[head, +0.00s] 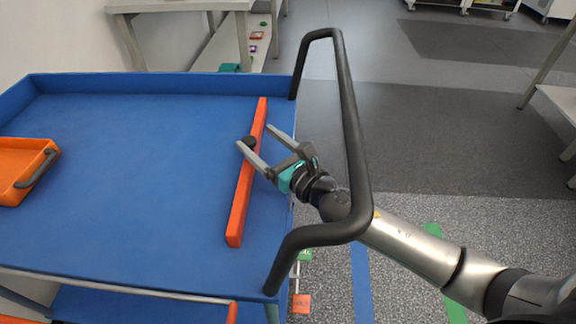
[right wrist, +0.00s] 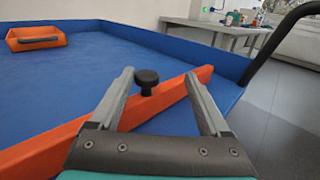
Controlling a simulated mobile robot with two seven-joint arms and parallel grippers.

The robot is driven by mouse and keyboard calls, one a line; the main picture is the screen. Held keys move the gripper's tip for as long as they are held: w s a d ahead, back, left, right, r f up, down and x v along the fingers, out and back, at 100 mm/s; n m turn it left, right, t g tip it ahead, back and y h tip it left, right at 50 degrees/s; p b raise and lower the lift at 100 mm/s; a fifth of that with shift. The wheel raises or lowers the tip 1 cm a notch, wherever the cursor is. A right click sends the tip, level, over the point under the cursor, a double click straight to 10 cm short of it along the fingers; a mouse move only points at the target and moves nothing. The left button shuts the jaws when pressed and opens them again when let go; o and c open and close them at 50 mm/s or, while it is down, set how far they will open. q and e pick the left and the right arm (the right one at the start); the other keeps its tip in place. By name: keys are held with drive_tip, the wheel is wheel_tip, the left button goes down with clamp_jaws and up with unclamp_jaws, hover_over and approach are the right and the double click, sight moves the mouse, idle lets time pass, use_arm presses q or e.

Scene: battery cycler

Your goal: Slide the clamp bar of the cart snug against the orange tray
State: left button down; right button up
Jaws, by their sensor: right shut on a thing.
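The orange clamp bar (head: 243,195) lies across the right part of the blue cart top (head: 130,160), with a black knob (head: 249,142) on it. The orange tray (head: 22,168) with a dark handle is at the cart's left, with a wide blue gap between it and the bar. My right gripper (head: 256,136) is at the bar, its fingers spread and shut on it beside the knob. In the right wrist view the bar (right wrist: 45,150) passes between the fingers, the knob (right wrist: 147,80) stands by the left finger, and the tray (right wrist: 36,37) is far left. My left gripper is out of view.
A black push handle (head: 352,130) rises at the cart's right end, and my right arm passes beneath it. The cart has a raised blue rim (head: 170,82). A table (head: 180,5) stands behind. The blue surface between bar and tray is clear.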

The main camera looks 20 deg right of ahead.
use_arm(q)
drive_tip(key=shift+f+b, duration=0.35)
drive_tip(key=shift+b, duration=0.05)
use_arm(e)
drive_tip(key=v, duration=0.8)
drive_tip(key=shift+s, duration=0.35)
drive_tip(key=shift+d, duration=0.1)
